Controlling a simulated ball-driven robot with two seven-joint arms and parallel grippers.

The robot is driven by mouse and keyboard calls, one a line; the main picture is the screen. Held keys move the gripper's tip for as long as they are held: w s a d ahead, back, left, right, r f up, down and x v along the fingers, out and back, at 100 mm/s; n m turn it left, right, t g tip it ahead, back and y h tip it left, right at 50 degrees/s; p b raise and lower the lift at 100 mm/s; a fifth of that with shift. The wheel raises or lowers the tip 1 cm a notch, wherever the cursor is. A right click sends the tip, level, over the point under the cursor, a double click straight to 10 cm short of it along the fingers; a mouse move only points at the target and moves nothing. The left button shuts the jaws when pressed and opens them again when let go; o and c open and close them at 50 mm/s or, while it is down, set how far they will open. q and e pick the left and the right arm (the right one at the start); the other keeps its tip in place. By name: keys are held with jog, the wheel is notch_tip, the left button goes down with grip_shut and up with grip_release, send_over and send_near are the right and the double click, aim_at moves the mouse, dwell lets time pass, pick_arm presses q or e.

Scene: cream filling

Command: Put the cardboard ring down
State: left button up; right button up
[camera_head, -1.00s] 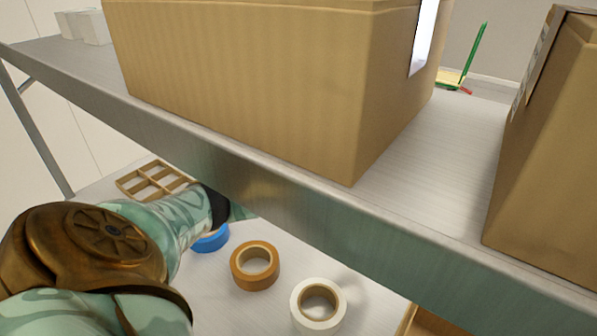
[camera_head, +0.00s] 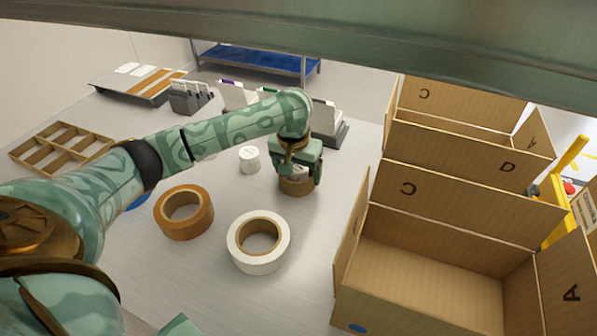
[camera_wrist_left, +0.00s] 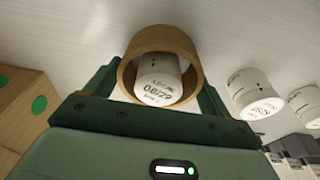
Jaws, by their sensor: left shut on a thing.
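The cardboard ring (camera_head: 297,188) is a short brown tube at the middle of the lower shelf. My left gripper (camera_head: 299,180) points down and is shut on it, with a finger on each side. In the left wrist view the ring (camera_wrist_left: 190,52) sits between the fingertips (camera_wrist_left: 160,78). A white labelled cylinder (camera_wrist_left: 158,82) shows inside the ring, which surrounds it. I cannot tell whether the ring touches the surface. My right gripper is not in view.
A white tape roll (camera_head: 273,262), a brown tape roll (camera_head: 170,225) and a white cylinder (camera_head: 249,160) stand nearby. Open cardboard boxes (camera_head: 437,263) are at right, a divided wooden tray (camera_head: 47,160) at left. Card holders (camera_head: 190,100) stand behind. The upper shelf's edge (camera_head: 300,45) crosses above.

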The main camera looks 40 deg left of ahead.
pick_arm(q)
jog(key=shift+r, duration=0.1)
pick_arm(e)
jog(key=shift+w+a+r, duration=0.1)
pick_arm(q)
jog(key=o, duration=0.8)
jog(key=shift+o, duration=0.7)
jog(key=shift+r, duration=0.2)
notch_tip(320, 180, up, 12)
jog(key=s+p, duration=0.2)
jog(key=p, duration=0.6)
jog(key=shift+d+f, duration=0.25)
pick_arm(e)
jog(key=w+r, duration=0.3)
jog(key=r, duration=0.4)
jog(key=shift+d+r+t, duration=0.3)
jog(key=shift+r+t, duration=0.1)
pick_arm(q)
jog(key=shift+w, duration=0.1)
